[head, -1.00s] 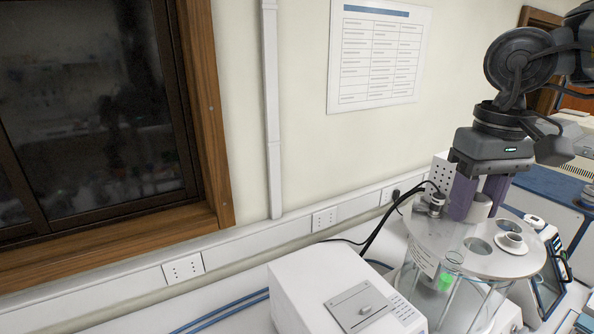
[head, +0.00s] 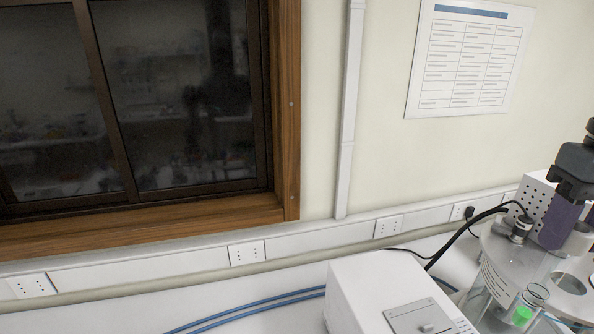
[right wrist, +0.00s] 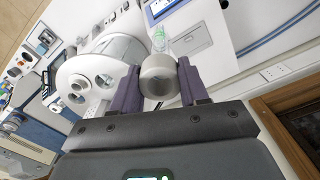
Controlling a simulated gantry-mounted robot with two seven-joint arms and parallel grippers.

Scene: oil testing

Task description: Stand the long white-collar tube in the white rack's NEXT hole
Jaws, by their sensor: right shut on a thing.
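My right gripper (head: 574,228) is at the right edge of the head view, partly cut off. Its purple fingers are shut on a pale round collar (head: 580,240) above the lid of a glass bath. In the right wrist view, the right gripper (right wrist: 158,82) grips the same thick whitish collar (right wrist: 157,74); I take it as the white-collar tube. The tube's body below the collar is hidden or out of frame. I cannot see the white rack in either view. My left gripper is not in view.
A cable and blue hoses run behind. The wall and window are at the back.

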